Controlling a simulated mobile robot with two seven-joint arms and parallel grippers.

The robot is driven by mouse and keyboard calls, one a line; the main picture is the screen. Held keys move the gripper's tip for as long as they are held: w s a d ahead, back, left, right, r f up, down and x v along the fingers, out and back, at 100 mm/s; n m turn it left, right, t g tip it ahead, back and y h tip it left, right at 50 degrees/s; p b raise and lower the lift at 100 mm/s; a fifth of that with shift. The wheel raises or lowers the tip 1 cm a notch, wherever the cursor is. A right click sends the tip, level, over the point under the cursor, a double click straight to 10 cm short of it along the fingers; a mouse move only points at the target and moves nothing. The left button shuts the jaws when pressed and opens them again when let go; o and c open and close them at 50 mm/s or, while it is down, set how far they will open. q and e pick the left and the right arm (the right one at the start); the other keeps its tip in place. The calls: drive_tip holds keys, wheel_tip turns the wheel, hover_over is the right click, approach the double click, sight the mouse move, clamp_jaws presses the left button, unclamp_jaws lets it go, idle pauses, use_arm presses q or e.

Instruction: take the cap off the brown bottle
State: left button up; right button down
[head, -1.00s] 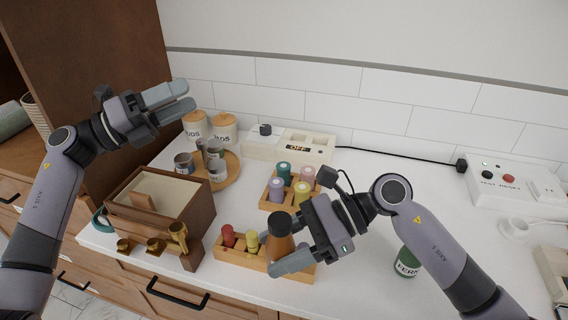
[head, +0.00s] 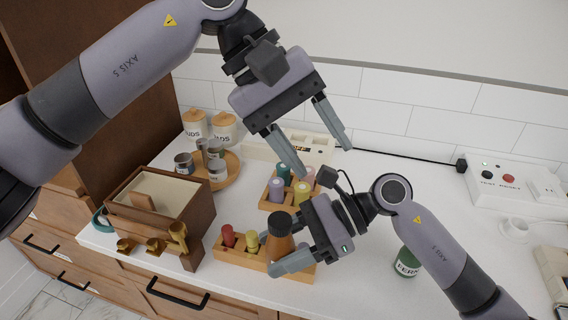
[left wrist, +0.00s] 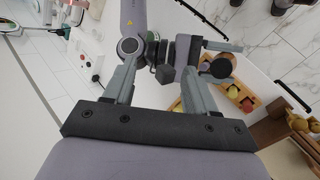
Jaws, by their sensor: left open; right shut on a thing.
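The brown bottle (head: 279,249) stands upright above the front wooden rack, with its dark cap (head: 280,223) on top. My right gripper (head: 284,252) is shut around the bottle's body below the cap. My left gripper (head: 325,163) is open and empty, pointing down above and behind the bottle, apart from it. In the left wrist view, the dark round cap (left wrist: 221,66) shows from above, to the right of my left gripper's fingers (left wrist: 160,73). The bottle's lower end is hidden by my right gripper's finger.
The front rack (head: 228,255) holds red and yellow bottles. A second rack (head: 267,202) with several bottles stands behind. A wooden box (head: 150,222) and a round tray (head: 232,165) are left. A green FERN container (head: 407,260) stands right; the counter around it is mostly clear.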

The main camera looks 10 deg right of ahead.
sight(284, 218)
use_arm(q)
drive_tip(key=a+f+m+t+y, duration=0.1)
drive_tip(key=m+y, duration=0.1)
drive_tip(key=m, duration=0.1)
drive_tip(key=a+m+t+y, duration=0.1)
drive_tip(key=m+y, duration=0.1)
drive_tip(key=s+a+f+m+t+y, duration=0.1)
drive_tip(key=m+y, duration=0.1)
drive_tip(key=m, duration=0.1)
drive_tip(key=shift+a+f+m, duration=0.3)
drive_tip(key=shift+a, duration=0.1)
drive_tip(key=shift+f, duration=3.95)
